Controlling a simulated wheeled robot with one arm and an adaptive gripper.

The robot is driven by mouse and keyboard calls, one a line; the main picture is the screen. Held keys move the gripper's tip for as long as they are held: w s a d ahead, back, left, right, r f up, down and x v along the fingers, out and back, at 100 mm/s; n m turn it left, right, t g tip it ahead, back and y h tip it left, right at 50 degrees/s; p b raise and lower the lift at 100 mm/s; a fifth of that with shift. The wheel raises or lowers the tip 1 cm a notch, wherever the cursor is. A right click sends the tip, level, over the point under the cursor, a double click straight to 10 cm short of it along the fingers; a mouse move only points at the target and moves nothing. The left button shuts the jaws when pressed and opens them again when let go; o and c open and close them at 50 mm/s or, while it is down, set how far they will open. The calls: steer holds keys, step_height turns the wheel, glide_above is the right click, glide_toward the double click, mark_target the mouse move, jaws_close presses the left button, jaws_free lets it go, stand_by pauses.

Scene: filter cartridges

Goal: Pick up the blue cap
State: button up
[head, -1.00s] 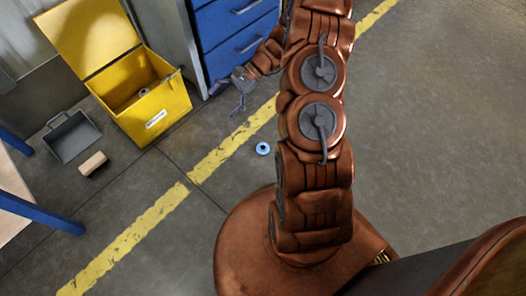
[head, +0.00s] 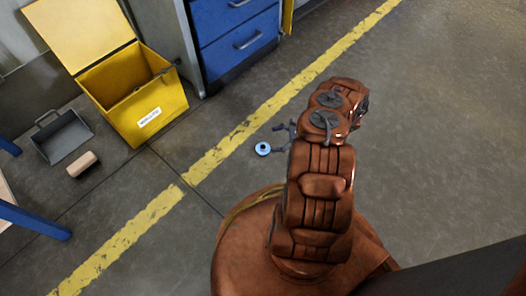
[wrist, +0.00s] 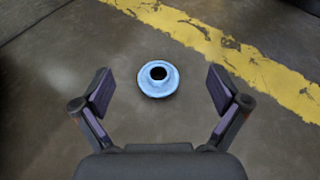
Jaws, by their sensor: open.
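The blue cap (head: 263,149) lies on the grey floor just below the yellow line in the head view. In the wrist view the blue cap (wrist: 158,79) is a light blue flanged ring with a dark round hole, lying flat. My gripper (wrist: 160,90) is open and empty, with one finger to each side of the cap in the picture. The cap sits between and slightly beyond the fingertips, touching neither. In the head view my gripper (head: 283,138) is just right of the cap, partly hidden by my arm.
An open yellow bin (head: 150,107) with a white label stands at the upper left. A grey dustpan (head: 62,137) and a wood-coloured block (head: 82,165) lie left of it. A blue drawer cabinet (head: 236,45) stands at the top. Floor around the cap is clear.

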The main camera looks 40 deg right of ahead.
mark_target(265, 147)
steer(key=shift+m+t+h, duration=0.3)
steer(key=shift+m, duration=0.2)
steer(key=f, duration=0.1)
steer(key=s+f, duration=0.1)
steer(key=s+d+f, duration=0.1)
steer(key=shift+f, duration=0.4)
steer(key=b+x, duration=0.4)
steer(key=x, duration=0.2)
steer(key=shift+w+a+f, duration=0.1)
steer(key=shift+w+f, duration=0.15)
steer(key=shift+w+a+f, duration=0.1)
steer(key=shift+w+a, duration=0.2)
steer(key=shift+a, duration=0.05)
steer(key=shift+c, duration=0.4)
steer(key=c, duration=0.9)
steer(key=shift+c, duration=0.2)
